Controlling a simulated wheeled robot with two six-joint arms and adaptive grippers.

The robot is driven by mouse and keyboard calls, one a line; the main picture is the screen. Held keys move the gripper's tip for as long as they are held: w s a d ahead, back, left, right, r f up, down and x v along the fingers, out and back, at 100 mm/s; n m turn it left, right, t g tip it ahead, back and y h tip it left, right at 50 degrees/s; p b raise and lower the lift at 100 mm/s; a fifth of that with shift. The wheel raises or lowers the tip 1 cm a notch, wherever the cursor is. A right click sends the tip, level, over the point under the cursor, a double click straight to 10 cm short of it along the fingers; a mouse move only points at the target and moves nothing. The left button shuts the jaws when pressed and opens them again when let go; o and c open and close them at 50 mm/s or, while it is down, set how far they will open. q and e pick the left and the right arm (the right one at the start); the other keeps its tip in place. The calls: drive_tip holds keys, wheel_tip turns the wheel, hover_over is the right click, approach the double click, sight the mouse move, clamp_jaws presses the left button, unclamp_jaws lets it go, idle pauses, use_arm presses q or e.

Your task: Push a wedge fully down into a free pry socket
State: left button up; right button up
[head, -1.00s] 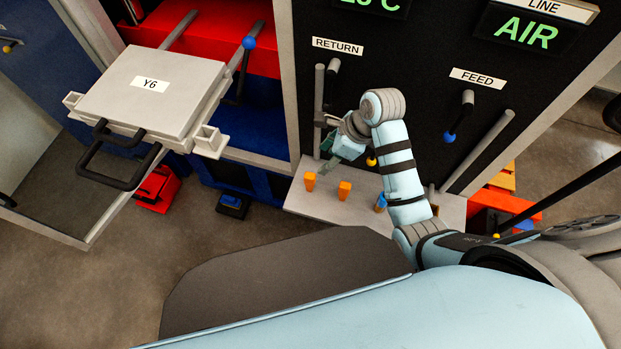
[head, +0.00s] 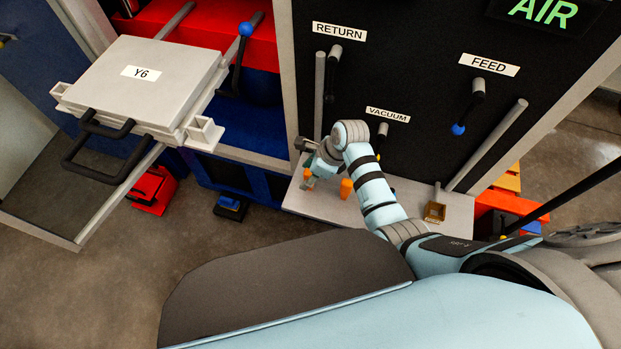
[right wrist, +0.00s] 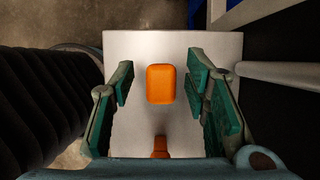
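Two orange wedges stand on the pale shelf (head: 325,206) under the black panel. My right gripper (head: 308,184) is at the left wedge (head: 307,174), and the second wedge (head: 346,187) stands to its right. In the right wrist view my right gripper (right wrist: 165,90) is open, its green pads on both sides of an orange wedge (right wrist: 160,84) with gaps on both sides. Part of another wedge (right wrist: 160,145) shows below it. The Y6 tray (head: 110,75) has a square, open socket bracket (head: 205,135) at its right corner and another bracket (head: 58,90) at its left. My left gripper is out of view.
A small brown box (head: 434,212) sits on the shelf's right. Grey vertical rods and the RETURN, VACUUM and FEED handles stick out of the panel above the shelf. The black tray handle (head: 105,160) juts forward. Red and blue pedals lie on the floor.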

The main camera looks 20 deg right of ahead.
clamp_jaws()
